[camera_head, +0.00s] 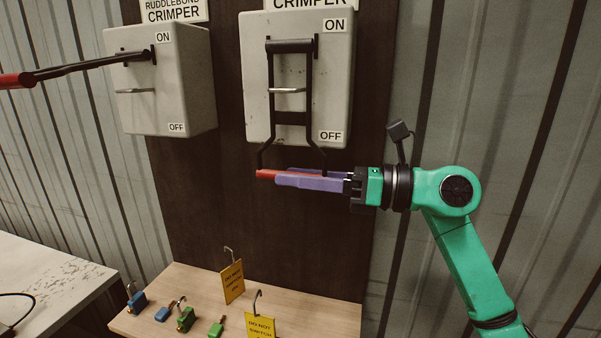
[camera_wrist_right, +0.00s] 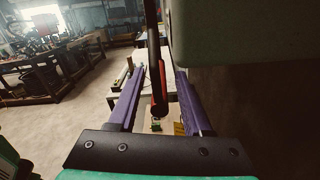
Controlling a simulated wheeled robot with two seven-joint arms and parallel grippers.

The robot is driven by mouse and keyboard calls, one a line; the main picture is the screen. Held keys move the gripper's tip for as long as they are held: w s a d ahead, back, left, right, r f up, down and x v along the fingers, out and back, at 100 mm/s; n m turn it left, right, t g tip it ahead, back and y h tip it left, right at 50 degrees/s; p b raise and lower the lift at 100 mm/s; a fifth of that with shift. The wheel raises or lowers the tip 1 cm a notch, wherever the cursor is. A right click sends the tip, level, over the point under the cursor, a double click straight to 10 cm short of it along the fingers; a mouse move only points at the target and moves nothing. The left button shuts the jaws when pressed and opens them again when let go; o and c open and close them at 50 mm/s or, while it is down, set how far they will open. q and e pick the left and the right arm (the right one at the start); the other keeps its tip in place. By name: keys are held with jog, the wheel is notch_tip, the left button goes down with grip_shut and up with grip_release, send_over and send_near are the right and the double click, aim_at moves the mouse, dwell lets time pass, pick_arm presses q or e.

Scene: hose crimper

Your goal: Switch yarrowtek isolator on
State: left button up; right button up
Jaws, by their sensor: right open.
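The grey isolator box (camera_head: 254,95) on the right has a sign (camera_head: 310,4) reading CRIMPER; its upper line is cut off, so I cannot read the yarrowtek name. Its black lever (camera_head: 273,105) hangs down past the OFF label (camera_head: 331,135), with a red grip (camera_head: 265,174) at the bottom. My right gripper (camera_head: 281,177) is open at that grip, its purple fingers lying along it. In the right wrist view the red grip (camera_wrist_right: 158,88) is between the two fingers, with a gap visible on each side. My left gripper is out of view.
The Ruddlebond crimper box (camera_head: 180,100) stands to the left, its red-ended lever (camera_head: 80,68) sticking out leftward. Below is a wooden shelf (camera_head: 185,283) with several padlocks (camera_head: 186,318) and yellow tags (camera_head: 232,282). A pale table (camera_head: 60,275) is at lower left.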

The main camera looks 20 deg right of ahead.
grip_shut()
dwell(1.3)
